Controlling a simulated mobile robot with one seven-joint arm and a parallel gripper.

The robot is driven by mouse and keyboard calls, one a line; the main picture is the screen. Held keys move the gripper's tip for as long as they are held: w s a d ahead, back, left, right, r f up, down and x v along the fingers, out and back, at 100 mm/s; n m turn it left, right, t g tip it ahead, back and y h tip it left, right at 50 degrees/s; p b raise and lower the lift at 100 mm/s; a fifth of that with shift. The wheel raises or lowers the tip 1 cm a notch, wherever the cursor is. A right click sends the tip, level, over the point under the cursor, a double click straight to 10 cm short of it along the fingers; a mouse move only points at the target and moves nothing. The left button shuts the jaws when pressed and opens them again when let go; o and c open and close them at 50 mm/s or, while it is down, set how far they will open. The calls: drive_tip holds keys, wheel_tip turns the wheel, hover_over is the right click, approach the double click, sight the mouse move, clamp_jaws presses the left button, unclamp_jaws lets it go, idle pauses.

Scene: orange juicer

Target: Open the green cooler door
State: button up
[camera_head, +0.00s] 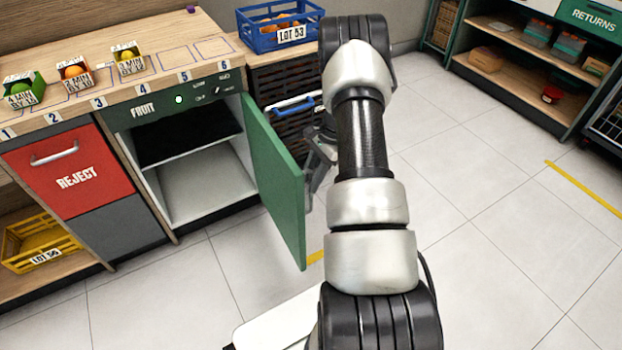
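The green cooler door (272,178) stands swung wide open, hinged on the right side of the fruit cooler (160,118). The cooler's light interior shows a dark upper shelf and looks empty. The front panel reads FRUIT and has a lit white-green light. My gripper (318,172) is at the door's right side, mostly hidden behind my arm and the door edge. Its fingers are too covered to tell whether they are open or shut, or whether they touch the door. The door's handle cannot be made out.
Small fruit boxes (72,70) stand on the numbered counter. A blue crate (280,24) sits right of it. A returns shelf (520,60) is at the back right. The tiled floor at right is clear.

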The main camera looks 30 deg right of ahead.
drive_tip(key=p+v, duration=0.3)
drive_tip(key=v, duration=1.4)
drive_tip(key=shift+r+p, duration=0.15)
drive_tip(key=shift+p, duration=0.2)
drive_tip(key=shift+d, duration=0.1)
drive_tip(key=s+a+r+n+t+h+b, duration=0.1)
drive_tip(key=s+a+r+n, duration=0.3)
drive_tip(key=a+r, duration=0.6)
drive_tip(key=s+a+r+n+t+h, duration=0.1)
drive_tip(key=a+r+n, duration=0.4)
drive_tip(key=a+r, duration=0.45)
drive_tip(key=s+a+r+n+t+h+p, duration=0.1)
drive_tip(key=s+a+r+n+t, duration=0.25)
drive_tip(key=s, duration=0.55)
drive_tip(key=s+a+r+n+h, duration=0.1)
drive_tip(key=s+a+r+n, duration=0.25)
drive_tip(key=s+n, duration=0.45)
wheel_tip(320, 180, up, 21)
drive_tip(key=s+m+p, duration=0.1)
drive_tip(key=m+p, duration=0.1)
drive_tip(key=p, duration=1.9)
drive_tip(key=shift+s+a+m, duration=0.25)
drive_tip(key=shift+a+m, duration=0.1)
